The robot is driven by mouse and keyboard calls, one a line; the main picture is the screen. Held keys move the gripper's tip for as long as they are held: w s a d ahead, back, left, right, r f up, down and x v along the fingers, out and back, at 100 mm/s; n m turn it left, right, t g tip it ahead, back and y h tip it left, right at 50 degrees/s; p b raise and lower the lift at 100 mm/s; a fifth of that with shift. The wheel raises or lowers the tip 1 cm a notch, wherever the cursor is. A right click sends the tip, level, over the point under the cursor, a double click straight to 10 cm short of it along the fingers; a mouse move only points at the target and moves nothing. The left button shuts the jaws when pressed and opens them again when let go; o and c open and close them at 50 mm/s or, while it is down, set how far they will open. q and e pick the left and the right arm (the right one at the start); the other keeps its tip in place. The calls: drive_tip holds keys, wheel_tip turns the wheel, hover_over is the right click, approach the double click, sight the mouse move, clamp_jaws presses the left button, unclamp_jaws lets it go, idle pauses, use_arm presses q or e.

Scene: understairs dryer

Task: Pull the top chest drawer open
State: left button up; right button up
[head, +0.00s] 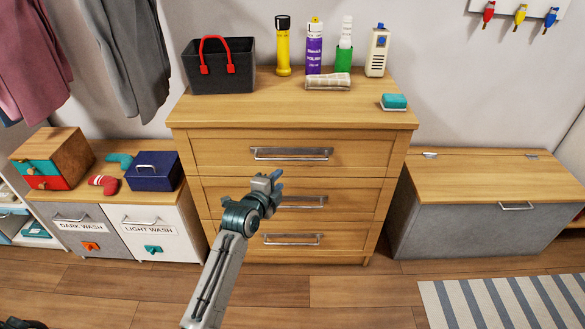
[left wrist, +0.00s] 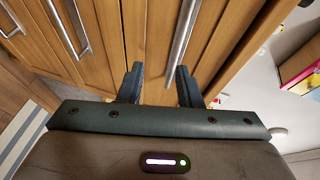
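The wooden chest (head: 290,107) stands against the wall with three drawers, all closed. The top drawer (head: 217,153) has a horizontal metal bar handle (head: 291,154). My left gripper (head: 275,179) is in front of the chest, just below the top handle in the head view, left of its middle. In the left wrist view my left gripper (left wrist: 160,77) is open and empty, its two dark fingers apart. The top handle (left wrist: 185,32) runs up from behind the right fingertip there. Contact cannot be told. My right gripper is not in view.
A basket (head: 222,72), bottles and a sponge (head: 394,102) stand on the chest top. A low cabinet with a blue box (head: 153,172) is at left, a grey bench (head: 470,225) at right. Wooden floor before the chest is clear; a striped rug (head: 510,303) lies at right.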

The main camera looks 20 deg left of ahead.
sight(292, 160)
use_arm(q)
drive_tip(key=shift+m, duration=0.4)
drive_tip(key=w, duration=0.3)
drive_tip(key=w+d, duration=0.1)
drive_tip(key=w, duration=0.6)
drive_tip(key=shift+w+d+r, duration=0.2)
drive_tip(key=shift+w+d, duration=0.05)
drive_tip(key=shift+w, duration=0.05)
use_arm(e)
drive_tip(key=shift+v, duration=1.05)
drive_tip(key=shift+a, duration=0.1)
use_arm(q)
clamp_jaws()
